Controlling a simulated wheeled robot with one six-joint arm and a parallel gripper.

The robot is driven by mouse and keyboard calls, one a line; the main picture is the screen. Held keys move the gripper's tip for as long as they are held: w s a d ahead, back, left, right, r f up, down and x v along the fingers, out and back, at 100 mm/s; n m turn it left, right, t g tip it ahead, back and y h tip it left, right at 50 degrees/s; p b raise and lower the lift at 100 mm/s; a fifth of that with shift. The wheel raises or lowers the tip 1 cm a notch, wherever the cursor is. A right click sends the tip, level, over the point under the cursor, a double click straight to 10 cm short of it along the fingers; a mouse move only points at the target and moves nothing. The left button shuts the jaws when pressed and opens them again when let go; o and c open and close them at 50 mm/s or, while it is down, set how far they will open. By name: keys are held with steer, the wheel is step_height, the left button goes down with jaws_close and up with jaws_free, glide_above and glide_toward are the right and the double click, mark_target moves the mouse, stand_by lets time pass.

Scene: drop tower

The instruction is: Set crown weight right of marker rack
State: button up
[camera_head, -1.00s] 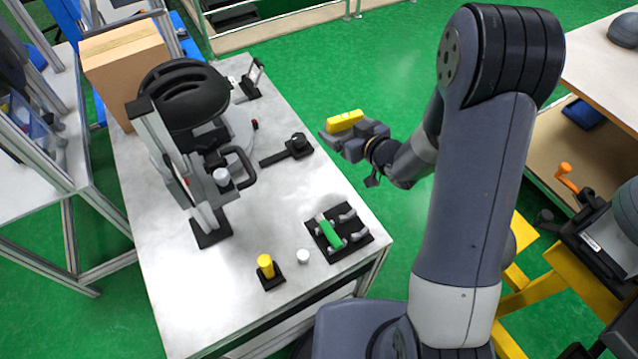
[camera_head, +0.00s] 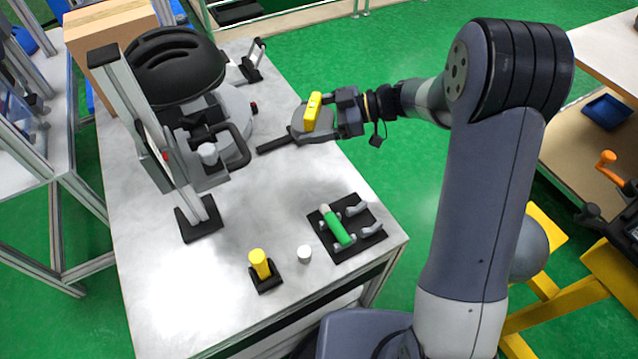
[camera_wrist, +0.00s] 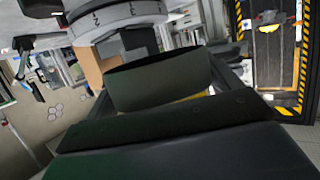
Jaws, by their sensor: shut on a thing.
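My gripper (camera_head: 330,116) is shut on a yellow bar with a flat dark grey part under it, which I take to be the crown weight (camera_head: 313,108). It is held in the air by the table's right edge, well behind the marker rack. In the wrist view a dark panel fills most of the middle, and only a sliver of yellow (camera_wrist: 197,97) shows. The marker rack (camera_head: 368,242) looks to be the black plate with grey hooks and a green marker (camera_head: 338,228), near the table's front right corner.
A white cylinder (camera_head: 304,254) and a yellow cylinder in a black stand (camera_head: 260,265) stand left of the rack. The drop tower with a black helmet (camera_head: 175,68) stands at the back left. A strip of bare tabletop (camera_head: 393,240) lies right of the rack.

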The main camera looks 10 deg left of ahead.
mark_target(318, 176)
steer(key=shift+s+d+f+n+g+h+b, duration=0.3)
steer(key=shift+f+n+g+b, duration=0.35)
steer(key=shift+f, duration=1.65)
steer(key=shift+s+d+f+n+g+h+b, duration=0.15)
steer(key=shift+s+f+n+g+b, duration=0.5)
steer(key=shift+f, duration=1.7)
steer(key=shift+s+d+f+n+g+h+b, duration=0.15)
steer(key=shift+f+n+g+b, duration=0.5)
steer(key=shift+f, duration=1.65)
steer(key=shift+m+b, duration=0.25)
steer(key=shift+b, duration=0.15)
steer(key=o, duration=1.6)
steer(key=shift+f, duration=0.2)
steer(key=shift+w+d+r, duration=0.1)
steer(key=shift+d+r, duration=0.1)
steer(key=shift+d, duration=0.05)
steer(key=v, duration=1.1)
steer(key=shift+w+d+p, duration=0.2)
steer(key=shift+w+p, duration=0.05)
steer(key=shift+p, duration=0.15)
